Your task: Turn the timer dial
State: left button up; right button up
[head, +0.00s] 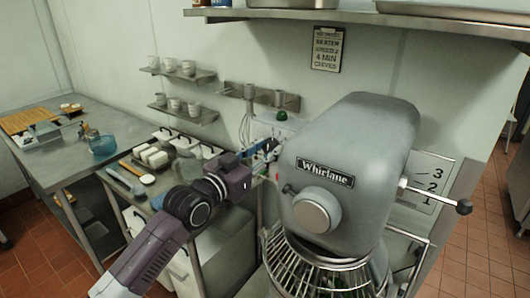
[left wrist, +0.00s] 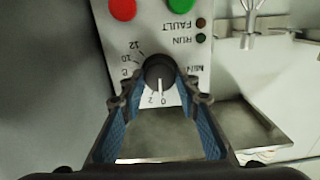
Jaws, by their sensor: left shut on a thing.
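The timer dial (left wrist: 159,71) is a round black knob with a white pointer line, on a pale control panel (left wrist: 178,38). The numbers around it appear upside down in the left wrist view, and the pointer is at about 0. My left gripper (left wrist: 160,80) has its two blue-padded fingers on either side of the knob, shut on it. In the head view, my left gripper (head: 263,152) reaches the panel just left of the large grey mixer (head: 355,135). The dial is hidden there. My right gripper is not in view.
A red button (left wrist: 122,8) and a green button (left wrist: 181,4) sit above the dial, with RUN and FAULT lamps beside them. The mixer stands close on the right of my left gripper. A metal tray (left wrist: 255,125) lies beyond the fingers. Shelves with cups (head: 183,73) hang behind.

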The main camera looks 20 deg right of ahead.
pick_arm(q)
jog(key=shift+s+d+r+m+b, duration=0.1)
jog(key=shift+m+b, duration=1.9)
jog(key=shift+m, duration=2.3)
jog(key=o, duration=0.9)
jog(key=shift+o, duration=1.2)
jog(key=shift+d, duration=0.2)
